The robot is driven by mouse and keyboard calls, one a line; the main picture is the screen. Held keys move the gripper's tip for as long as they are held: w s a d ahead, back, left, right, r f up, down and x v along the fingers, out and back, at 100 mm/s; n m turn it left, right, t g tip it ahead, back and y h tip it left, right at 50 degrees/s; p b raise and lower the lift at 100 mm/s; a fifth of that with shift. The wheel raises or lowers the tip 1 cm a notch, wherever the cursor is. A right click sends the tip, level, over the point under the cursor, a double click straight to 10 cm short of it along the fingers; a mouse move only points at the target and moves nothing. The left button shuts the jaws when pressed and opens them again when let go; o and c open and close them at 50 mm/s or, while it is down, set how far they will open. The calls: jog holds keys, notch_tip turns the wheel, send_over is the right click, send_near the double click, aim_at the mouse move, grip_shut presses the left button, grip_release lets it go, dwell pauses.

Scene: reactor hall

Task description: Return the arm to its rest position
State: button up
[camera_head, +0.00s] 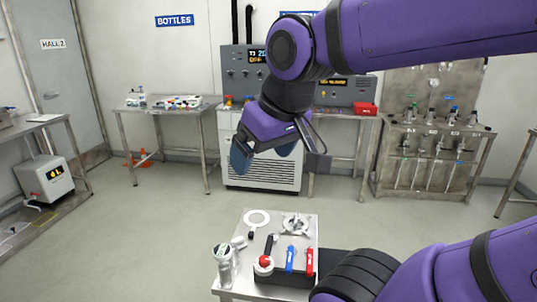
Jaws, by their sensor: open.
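My arm, purple with black joints, reaches in from the right side of the head view and bends downward in the middle. My gripper (280,160) hangs in the air at the end of it, well above the floor and clear of any surface. Its fingers are open and nothing shows between them. Behind it stands a white cabinet with a vent grille (262,174). Another purple part of my arm crosses the lower right corner.
A small tray table (238,283) in front holds red, blue and black tools, a white ring (256,219) and a clear jar (223,262). Benches with bottles (178,103) and a rack (430,185) line the back wall. Open floor lies between.

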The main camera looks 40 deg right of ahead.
jog(key=shift+s, duration=0.8)
jog(key=shift+c, duration=0.2)
dwell(0.7)
